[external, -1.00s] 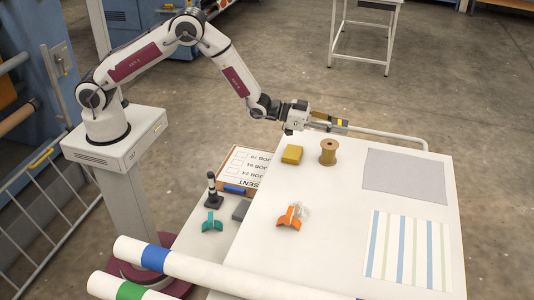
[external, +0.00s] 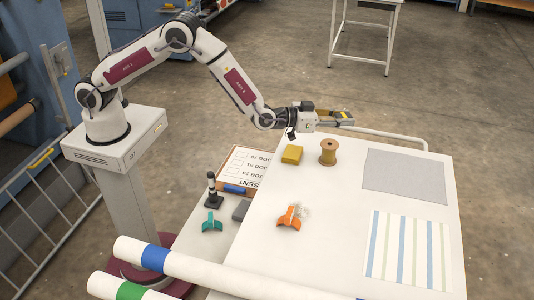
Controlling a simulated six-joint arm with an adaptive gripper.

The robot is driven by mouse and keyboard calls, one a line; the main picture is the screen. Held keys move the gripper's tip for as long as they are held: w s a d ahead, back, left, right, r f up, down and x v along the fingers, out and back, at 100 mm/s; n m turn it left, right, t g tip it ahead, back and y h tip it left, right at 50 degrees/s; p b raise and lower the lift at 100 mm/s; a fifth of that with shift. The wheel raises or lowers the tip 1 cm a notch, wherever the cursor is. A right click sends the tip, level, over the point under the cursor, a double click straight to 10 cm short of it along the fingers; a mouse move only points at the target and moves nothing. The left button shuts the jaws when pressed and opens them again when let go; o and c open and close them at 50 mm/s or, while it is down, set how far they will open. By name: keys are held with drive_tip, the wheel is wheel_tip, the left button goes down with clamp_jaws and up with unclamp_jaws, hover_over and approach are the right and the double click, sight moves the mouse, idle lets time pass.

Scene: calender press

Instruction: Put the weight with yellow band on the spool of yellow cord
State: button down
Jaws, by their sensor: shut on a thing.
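The spool of yellow cord (external: 328,146) stands upright near the far edge of the white table, beside a mustard-yellow block. My gripper (external: 342,117) is above and slightly beyond the spool, pointing right. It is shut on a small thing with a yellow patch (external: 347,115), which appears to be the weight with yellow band. The fingers hide most of it. The held thing is apart from the spool.
The mustard-yellow block (external: 292,154) lies left of the spool. An orange clamp-like piece (external: 290,218) is nearer the front. Grey sheet (external: 405,175) and striped sheet (external: 408,248) lie at right. A pale rail (external: 392,136) runs behind. The table middle is clear.

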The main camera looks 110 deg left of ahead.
drive_tip(key=s+a+f+n+g+y, duration=0.2)
drive_tip(key=s+a+n+y, duration=0.1)
drive_tip(key=a, duration=0.2)
drive_tip(key=shift+s+f+g+y, duration=0.3)
drive_tip(key=shift+s+y, duration=0.1)
drive_tip(key=shift+f, duration=0.1)
hover_over(329, 144)
drive_tip(key=shift+w+f, duration=0.1)
drive_tip(key=shift+f, duration=2.95)
drive_tip(key=shift+f, duration=0.1)
drive_tip(key=shift+f, duration=1.75)
drive_tip(key=shift+f, duration=0.2)
drive_tip(key=c, duration=1.6)
unclamp_jaws()
drive_tip(key=shift+c, duration=0.2)
